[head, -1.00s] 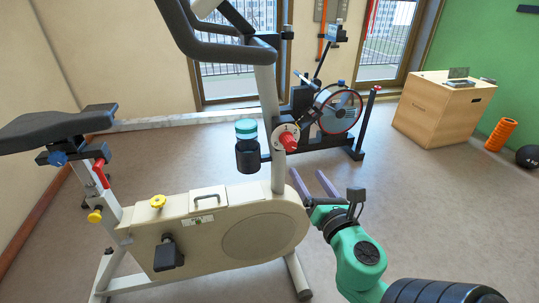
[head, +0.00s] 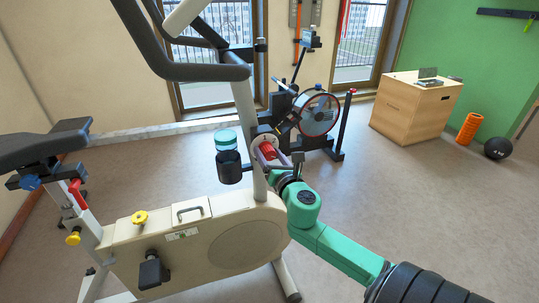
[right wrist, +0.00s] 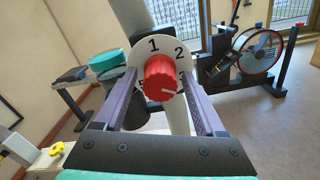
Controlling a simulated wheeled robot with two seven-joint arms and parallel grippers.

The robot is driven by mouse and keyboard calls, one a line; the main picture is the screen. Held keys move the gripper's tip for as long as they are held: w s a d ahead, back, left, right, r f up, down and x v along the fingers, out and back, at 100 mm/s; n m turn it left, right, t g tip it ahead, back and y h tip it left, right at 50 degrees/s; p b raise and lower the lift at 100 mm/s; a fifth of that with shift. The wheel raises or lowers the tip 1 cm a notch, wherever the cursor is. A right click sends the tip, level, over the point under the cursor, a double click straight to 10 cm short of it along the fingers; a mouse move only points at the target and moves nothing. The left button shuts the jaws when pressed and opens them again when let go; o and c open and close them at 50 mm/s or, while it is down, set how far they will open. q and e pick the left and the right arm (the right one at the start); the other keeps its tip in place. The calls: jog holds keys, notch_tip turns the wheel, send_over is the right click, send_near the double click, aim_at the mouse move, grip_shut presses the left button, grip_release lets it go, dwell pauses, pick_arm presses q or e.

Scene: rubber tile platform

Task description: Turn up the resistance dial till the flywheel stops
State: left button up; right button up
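The red resistance dial (head: 268,150) sits on a white round plate on the exercise bike's front post. In the right wrist view the dial (right wrist: 159,76) has a white pointer line towards its lower right; the numbers 1 and 2 show on the plate (right wrist: 152,46). My right gripper (right wrist: 160,82) is open, one finger on each side of the dial, with a visible gap on both sides. A round panel (head: 246,243) shows on the bike's cream housing; whether a flywheel turns inside cannot be seen. My left gripper is out of view.
A cup with a teal lid (head: 227,140) is on the post left of the dial. A second machine with a red-rimmed wheel (head: 319,115) stands behind. A wooden box (head: 410,108), orange roller (head: 469,128) and black ball (head: 498,147) are at right. The floor at right is open.

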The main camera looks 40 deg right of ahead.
grip_shut()
jog(key=shift+m, duration=0.3)
jog(key=m+p, duration=0.1)
jog(key=m, duration=0.4)
jog(key=m+p, duration=0.1)
jog(key=m, duration=0.5)
dwell(0.4)
jog(key=shift+o, duration=1.2)
grip_release()
